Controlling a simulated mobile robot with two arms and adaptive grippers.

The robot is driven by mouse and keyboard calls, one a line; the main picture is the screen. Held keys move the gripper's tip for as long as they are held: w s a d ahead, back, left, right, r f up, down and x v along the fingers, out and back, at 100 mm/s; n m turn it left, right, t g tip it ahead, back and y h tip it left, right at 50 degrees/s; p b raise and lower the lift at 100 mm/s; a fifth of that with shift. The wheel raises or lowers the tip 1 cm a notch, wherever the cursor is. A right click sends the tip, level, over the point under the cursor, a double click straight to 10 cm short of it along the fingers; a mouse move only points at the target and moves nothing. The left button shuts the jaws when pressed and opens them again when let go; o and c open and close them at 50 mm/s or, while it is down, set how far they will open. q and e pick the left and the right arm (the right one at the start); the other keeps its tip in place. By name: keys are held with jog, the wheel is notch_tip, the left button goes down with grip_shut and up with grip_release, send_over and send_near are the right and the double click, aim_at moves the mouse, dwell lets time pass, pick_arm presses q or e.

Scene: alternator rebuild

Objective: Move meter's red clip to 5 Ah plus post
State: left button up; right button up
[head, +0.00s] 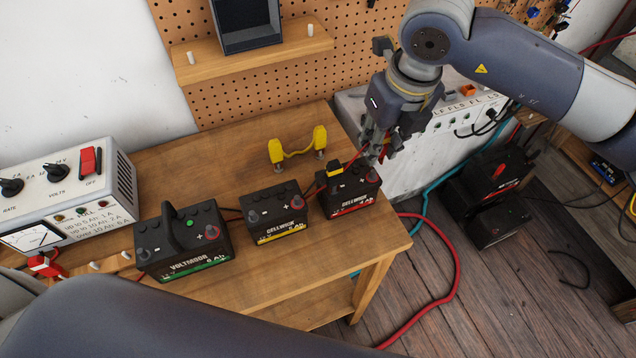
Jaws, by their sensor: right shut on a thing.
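My right gripper (374,150) is shut at the right end of the red-striped battery (350,198), over its post. The red clip is mostly hidden between its fingers; a thin red lead (353,158) runs from there to a small yellow-and-red piece (334,168) on the battery's left part. I cannot tell whether the clip touches the post. The yellow-striped battery (275,218) stands in the middle, with a reddish post (297,202) on its right. The green-striped battery (182,246) stands to its left. The small Ah figures are hard to read. My left gripper is out of view.
A charger (70,195) with a red switch stands at the table's left, with a red clip (47,265) in front. A yellow-ended jumper (297,150) stands behind the batteries. The bare front of the wooden table (300,270) is free. A grey panel box is behind the gripper.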

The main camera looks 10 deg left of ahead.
jog(key=shift+r, duration=0.1)
dwell(0.3)
notch_tip(320, 180, up, 11)
jog(key=p, duration=0.4)
jog(key=s+a+f+n+b, duration=0.1)
jog(key=s+a+n+b, duration=0.15)
jog(key=a+n, duration=0.25)
jog(key=n+g+y+b, duration=0.1)
jog(key=n+g+b, duration=0.1)
jog(key=n+b, duration=0.65)
send_over(297, 197)
jog(key=b, duration=0.1)
jog(key=shift+m, duration=0.75)
notch_tip(297, 197, down, 10)
jog(key=shift+r, duration=0.25)
jog(key=shift+f+b, duration=0.9)
jog(key=shift+f, duration=0.1)
